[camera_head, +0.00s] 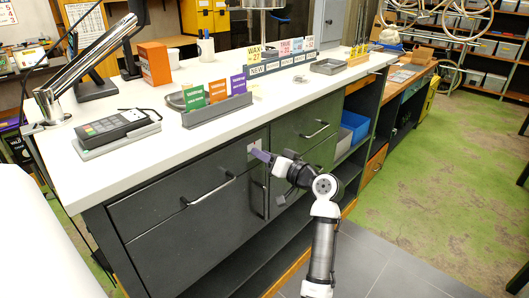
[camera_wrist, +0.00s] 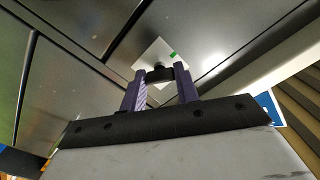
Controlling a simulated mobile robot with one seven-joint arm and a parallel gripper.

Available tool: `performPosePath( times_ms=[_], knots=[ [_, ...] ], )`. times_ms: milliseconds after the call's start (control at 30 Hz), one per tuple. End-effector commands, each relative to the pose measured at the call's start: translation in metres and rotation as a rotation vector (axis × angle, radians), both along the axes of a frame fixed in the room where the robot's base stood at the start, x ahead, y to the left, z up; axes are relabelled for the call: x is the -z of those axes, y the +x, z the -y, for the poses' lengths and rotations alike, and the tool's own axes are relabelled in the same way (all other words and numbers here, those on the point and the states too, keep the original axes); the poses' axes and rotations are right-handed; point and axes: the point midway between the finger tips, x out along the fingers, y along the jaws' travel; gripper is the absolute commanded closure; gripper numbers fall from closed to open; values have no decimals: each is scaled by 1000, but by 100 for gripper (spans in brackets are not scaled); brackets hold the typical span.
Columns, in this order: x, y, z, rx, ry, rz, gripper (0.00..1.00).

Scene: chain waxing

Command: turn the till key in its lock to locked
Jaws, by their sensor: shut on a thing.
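The white lock plate (camera_head: 254,144) is on the dark grey counter front, beside the top drawer. In the wrist view the plate (camera_wrist: 153,53) has a small green mark (camera_wrist: 173,56) near its right corner. The black till key (camera_wrist: 160,73) stands out from the plate, between the purple fingers of my gripper (camera_wrist: 161,88). My gripper (camera_head: 262,155) is shut on the key's head and faces the counter front. The head view hides the key behind the fingers. I cannot tell the key's exact turn in the lock.
The drawer handle (camera_head: 209,192) juts out left of the lock, and another handle (camera_head: 315,131) is to its right. The white countertop (camera_head: 180,152) overhangs just above. A card terminal (camera_head: 117,131) and a card rack (camera_head: 217,111) stand on top. Green floor is open at right.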

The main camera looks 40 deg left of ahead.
Motion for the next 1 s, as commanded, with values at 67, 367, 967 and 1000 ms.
performPosePath(
  times_ms=[67,367,967,1000],
  knots=[
    [-2,0,0,0,4,-73,92],
    [-3,0,0,-1,25,-359,92],
    [-2,0,0,0,64,-864,92],
    [-2,0,0,0,66,-885,92]
  ],
)
